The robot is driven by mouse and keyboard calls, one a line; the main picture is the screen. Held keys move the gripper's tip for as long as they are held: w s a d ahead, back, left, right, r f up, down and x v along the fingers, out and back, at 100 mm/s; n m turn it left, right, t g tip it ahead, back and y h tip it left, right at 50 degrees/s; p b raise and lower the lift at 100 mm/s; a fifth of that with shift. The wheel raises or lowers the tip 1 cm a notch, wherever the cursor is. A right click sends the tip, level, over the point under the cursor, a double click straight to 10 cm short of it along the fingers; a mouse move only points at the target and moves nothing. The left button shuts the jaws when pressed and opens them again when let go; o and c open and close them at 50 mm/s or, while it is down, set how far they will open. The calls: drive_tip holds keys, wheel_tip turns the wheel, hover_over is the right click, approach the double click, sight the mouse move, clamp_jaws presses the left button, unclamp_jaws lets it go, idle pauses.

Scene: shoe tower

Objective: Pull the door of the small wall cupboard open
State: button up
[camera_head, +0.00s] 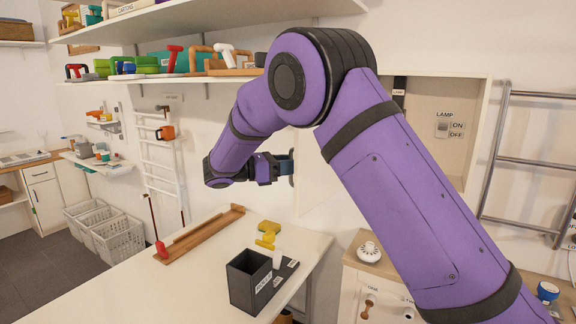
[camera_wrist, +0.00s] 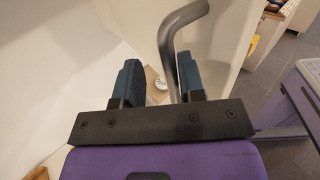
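The small wall cupboard (camera_head: 481,125) is at the right in the head view, partly behind my arm. Its interior shows, with a lamp switch marked ON and OFF (camera_head: 443,130). Its pale door (camera_head: 312,178) stands swung out at the left, largely hidden by my arm; the door panel also shows in the wrist view (camera_wrist: 225,50). My gripper (camera_head: 287,165) is at the door's outer edge. In the wrist view its blue fingers (camera_wrist: 157,80) are apart, with the grey bent handle (camera_wrist: 168,45) between them, close to the right finger. I cannot tell whether they touch.
A white table (camera_head: 205,265) below holds a dark box (camera_head: 249,285), a yellow object (camera_head: 268,232) and a wooden rail (camera_head: 200,235). Loaded shelves (camera_head: 190,22) hang above left. A low cabinet (camera_head: 350,285) and a metal ladder rack (camera_head: 500,150) are at right.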

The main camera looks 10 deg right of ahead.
drive_tip(key=a, duration=1)
drive_tip(key=shift+s+a, duration=0.25)
drive_tip(key=shift+a, duration=0.15)
